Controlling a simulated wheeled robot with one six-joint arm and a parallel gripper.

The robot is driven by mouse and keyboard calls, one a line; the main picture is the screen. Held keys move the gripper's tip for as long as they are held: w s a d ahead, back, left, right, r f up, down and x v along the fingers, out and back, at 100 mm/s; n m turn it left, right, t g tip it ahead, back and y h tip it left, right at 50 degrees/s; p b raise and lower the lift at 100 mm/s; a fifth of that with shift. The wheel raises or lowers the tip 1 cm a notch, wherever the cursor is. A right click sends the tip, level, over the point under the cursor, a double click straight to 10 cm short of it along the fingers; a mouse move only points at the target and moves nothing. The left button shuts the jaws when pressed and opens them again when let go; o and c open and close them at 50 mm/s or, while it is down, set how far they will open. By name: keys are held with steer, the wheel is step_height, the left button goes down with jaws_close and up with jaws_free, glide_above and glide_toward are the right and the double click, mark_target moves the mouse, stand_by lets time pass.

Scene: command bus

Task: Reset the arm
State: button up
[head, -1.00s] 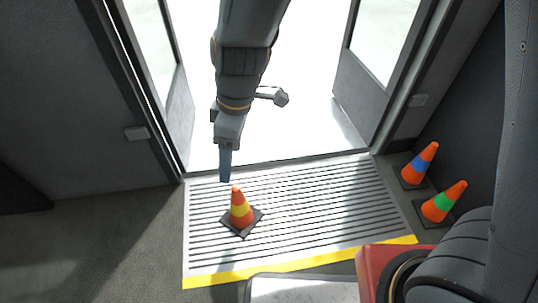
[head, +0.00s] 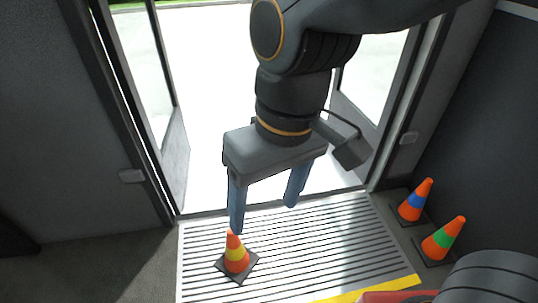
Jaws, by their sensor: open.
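My gripper (head: 264,218) is open and empty, with its two blue fingers pointing down and spread apart. It hangs in front of the open doorway in the head view. The left fingertip appears just above the tip of an orange cone with a yellow band (head: 236,256). I cannot tell from this view how far apart in depth they are. That cone stands upright on its dark square base on the ribbed step mat (head: 320,250).
An orange cone with a blue band (head: 416,200) and one with a green band (head: 443,238) stand at the right by the dark wall. The open doorway (head: 205,100) is bright, with door panels on both sides. A yellow strip (head: 370,290) edges the mat.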

steer(key=shift+r, duration=0.15)
steer(key=shift+r+p, duration=0.35)
steer(key=shift+p, duration=0.1)
steer(key=shift+d+r+m+p, duration=0.1)
steer(key=shift+r+m+p, duration=0.2)
steer(key=shift+r+p, duration=0.05)
stand_by(0.4)
